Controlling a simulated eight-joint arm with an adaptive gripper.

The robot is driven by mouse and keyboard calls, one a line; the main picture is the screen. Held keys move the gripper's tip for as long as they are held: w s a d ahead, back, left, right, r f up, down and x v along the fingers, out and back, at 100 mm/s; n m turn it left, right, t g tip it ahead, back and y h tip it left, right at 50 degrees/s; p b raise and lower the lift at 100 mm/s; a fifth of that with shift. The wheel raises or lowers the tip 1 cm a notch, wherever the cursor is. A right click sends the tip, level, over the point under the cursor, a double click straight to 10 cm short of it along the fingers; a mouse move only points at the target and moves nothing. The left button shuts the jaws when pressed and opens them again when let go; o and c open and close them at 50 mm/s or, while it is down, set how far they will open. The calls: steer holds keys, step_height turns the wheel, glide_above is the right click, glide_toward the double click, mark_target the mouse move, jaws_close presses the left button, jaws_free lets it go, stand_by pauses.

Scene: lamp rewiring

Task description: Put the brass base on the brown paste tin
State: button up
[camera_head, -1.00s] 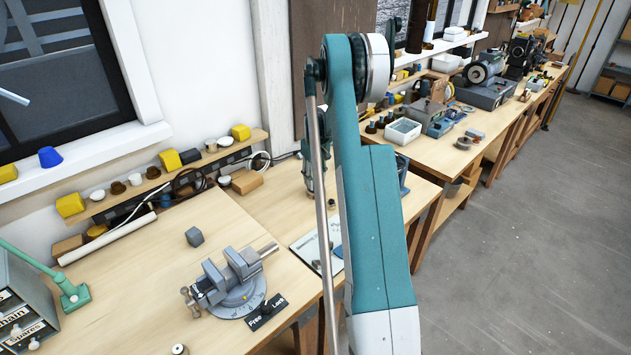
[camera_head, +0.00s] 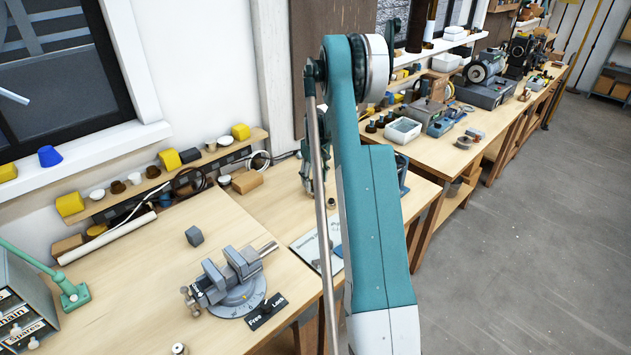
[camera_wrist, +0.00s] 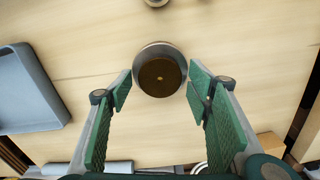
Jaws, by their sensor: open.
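In the wrist view, a round brown piece (camera_wrist: 159,77) with a small bright dot at its centre lies beyond my fingertips. A paler, greyish round rim shows around its far side. I cannot tell whether this is the brass base, the paste tin, or one resting on the other. My gripper (camera_wrist: 160,88) is open, its green-padded fingers to the left and right of the near side of the round piece. No contact is clear. In the head view my own arm covers most of this area, and I cannot pick out the base or tin there.
A blue-grey tray (camera_wrist: 28,90) lies left in the wrist view. In the head view, a grey vise (camera_head: 232,278) and a dark cube (camera_head: 194,236) stand on the near bench. A white box (camera_head: 403,131) and machines crowd the far bench. Bare wood surrounds the round piece.

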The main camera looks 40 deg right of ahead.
mark_target(314, 182)
steer(key=shift+r, duration=0.2)
step_height(314, 182, up, 12)
stand_by(0.6)
stand_by(0.5)
steer(key=shift+a, duration=0.1)
steer(key=s+a+r+t, duration=0.1)
steer(key=s+a+r, duration=0.3)
steer(key=a+r, duration=0.5)
steer(key=s+a+r+n+t+h, duration=0.1)
steer(key=s+a+r, duration=0.3)
steer(key=a, duration=0.9)
steer(key=s+a+r+t, duration=0.1)
steer(key=s+a+r, duration=0.2)
steer(key=a+r, duration=0.65)
steer(key=s+a+f+t, duration=0.2)
steer(key=s+a+f, duration=0.1)
steer(key=s+a, duration=0.9)
steer(key=s+a+f+n+t+y, duration=0.1)
steer(key=s+a+f+t, duration=0.1)
steer(key=s+a, duration=1)
steer(key=shift+s+a+f, duration=0.35)
steer(key=shift+a+f, duration=0.05)
steer(key=shift+f, duration=0.05)
